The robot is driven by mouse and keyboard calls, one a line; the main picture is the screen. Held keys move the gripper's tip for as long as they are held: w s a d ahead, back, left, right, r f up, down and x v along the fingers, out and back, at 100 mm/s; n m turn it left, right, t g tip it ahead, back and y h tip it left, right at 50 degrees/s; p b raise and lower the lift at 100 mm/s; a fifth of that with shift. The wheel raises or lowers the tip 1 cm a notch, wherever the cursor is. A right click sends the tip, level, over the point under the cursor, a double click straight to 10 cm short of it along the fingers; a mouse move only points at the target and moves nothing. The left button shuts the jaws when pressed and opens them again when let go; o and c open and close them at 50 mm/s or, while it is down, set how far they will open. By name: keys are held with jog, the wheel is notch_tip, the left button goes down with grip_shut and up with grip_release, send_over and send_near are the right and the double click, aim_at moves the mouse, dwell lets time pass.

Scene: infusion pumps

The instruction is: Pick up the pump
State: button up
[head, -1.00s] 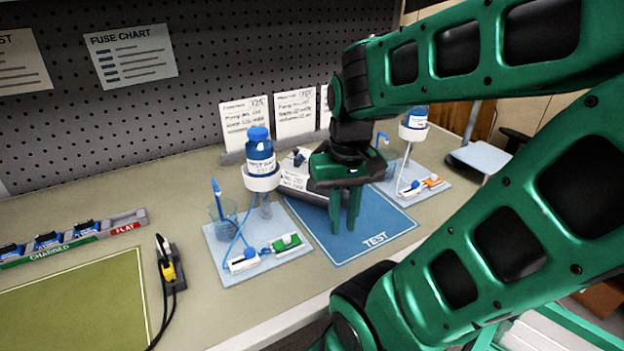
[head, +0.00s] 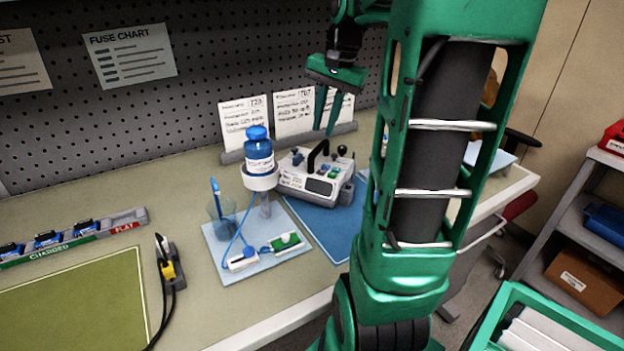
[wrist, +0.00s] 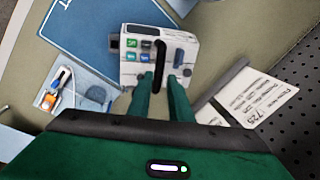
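The pump (head: 318,187) is a white and grey box with a small screen, coloured buttons and a black handle on top. It stands upright at the back of the blue TEST mat (head: 320,225). My gripper (head: 325,128) is above and behind it, fingers pointing down, apart and empty. In the wrist view the pump (wrist: 130,72) lies just beyond my fingertips (wrist: 160,82), with its handle (wrist: 160,62) lined up between them. The fingers do not appear to touch it. My arm hides the mat's right part in the head view.
A blue bottle (head: 259,152) on a stand, with a cup and tube, is on a pale tray (head: 260,258) left of the pump. Cards (head: 243,120) stand behind. A black holder with a yellow plug (head: 168,270) and a charging rack (head: 75,238) are farther left.

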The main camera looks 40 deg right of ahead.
aim_at(319, 145)
jog(key=shift+w+a+f, duration=0.1)
jog(key=shift+w+f, duration=0.15)
jog(key=shift+f, duration=1.1)
jog(key=shift+w+f, duration=0.3)
jog(key=shift+f, duration=1.05)
jog(key=shift+w+a+f, duration=0.1)
jog(key=shift+w+f, duration=0.15)
jog(key=shift+f, duration=1.1)
grip_shut()
jog(key=shift+d+r, duration=0.1)
